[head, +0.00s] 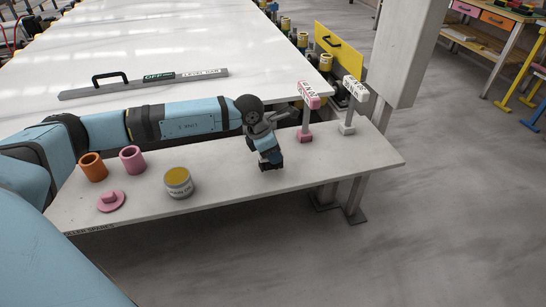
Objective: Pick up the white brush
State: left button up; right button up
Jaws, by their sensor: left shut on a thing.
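The white brush (355,90) stands upright on a small white base at the right end of the narrow bench, its lettered head on top. My left gripper (262,130) is left of it, past the pink brush (309,95), and apart from the white brush. My right gripper is not in view.
A pillar (408,45) rises behind the white brush.

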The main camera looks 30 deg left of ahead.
pick_arm(q)
notch_tip(320, 180, up, 18)
jog(key=p, duration=0.2)
jog(key=shift+r, duration=0.1)
jog(key=o, duration=0.4)
jog(key=shift+c, duration=1.4)
